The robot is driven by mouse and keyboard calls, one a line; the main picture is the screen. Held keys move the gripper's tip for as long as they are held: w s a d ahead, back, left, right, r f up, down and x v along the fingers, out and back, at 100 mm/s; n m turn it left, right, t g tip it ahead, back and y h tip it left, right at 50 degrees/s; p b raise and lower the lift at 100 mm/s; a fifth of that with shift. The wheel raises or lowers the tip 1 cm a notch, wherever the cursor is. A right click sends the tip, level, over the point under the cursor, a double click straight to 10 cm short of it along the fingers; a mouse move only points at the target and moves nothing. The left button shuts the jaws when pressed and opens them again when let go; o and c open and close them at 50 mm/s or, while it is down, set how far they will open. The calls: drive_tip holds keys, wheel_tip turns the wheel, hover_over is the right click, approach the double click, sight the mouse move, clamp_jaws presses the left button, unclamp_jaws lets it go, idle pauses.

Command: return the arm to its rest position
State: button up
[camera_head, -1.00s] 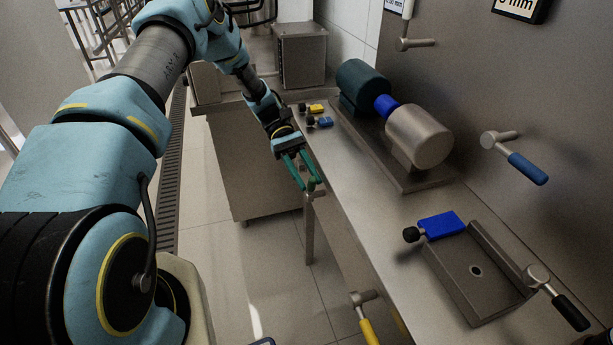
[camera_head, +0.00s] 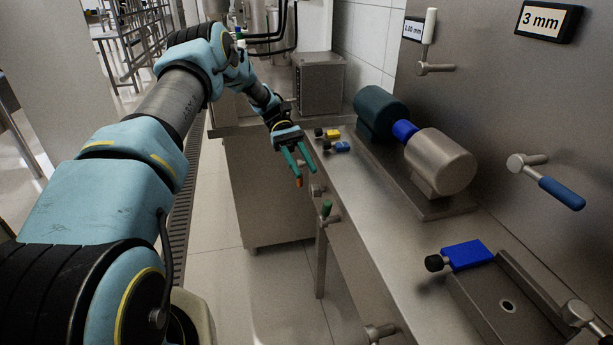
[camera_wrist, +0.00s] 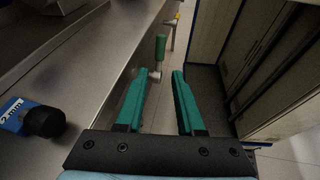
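My gripper (camera_head: 301,169) is at the end of my blue arm, beside the front edge of the steel bench (camera_head: 372,232). Its two green fingers are apart with nothing between them in the wrist view (camera_wrist: 164,76). A green-handled lever (camera_head: 326,208) stands at the bench front, nearer the camera than the gripper and apart from it. The same lever handle shows beyond the fingertips in the wrist view (camera_wrist: 161,47).
The separator (camera_head: 440,162) stands on the bench with a blue-handled lever (camera_head: 560,192) on the wall to its right. A blue block (camera_head: 467,254) lies by a steel tray (camera_head: 507,270). Small yellow (camera_head: 333,134) and blue (camera_head: 343,146) blocks lie near the gripper. Floor left of the bench is clear.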

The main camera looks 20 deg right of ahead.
idle(0.4)
drive_tip(key=s+a+r+t, duration=0.2)
drive_tip(key=a+t, duration=0.3)
drive_tip(key=a, duration=0.4)
drive_tip(key=s+a+r+m+t, duration=0.1)
drive_tip(key=s+a+r+t, duration=0.2)
drive_tip(key=a, duration=0.7)
drive_tip(key=s+a+r+t+y, duration=0.1)
drive_tip(key=s+a+r+t, duration=0.1)
drive_tip(key=s+a+t, duration=0.2)
drive_tip(key=a+t, duration=0.3)
drive_tip(key=a, duration=0.3)
drive_tip(key=shift+s+a+r+t, duration=0.25)
drive_tip(key=shift+r+t, duration=0.05)
drive_tip(key=shift+t, duration=0.1)
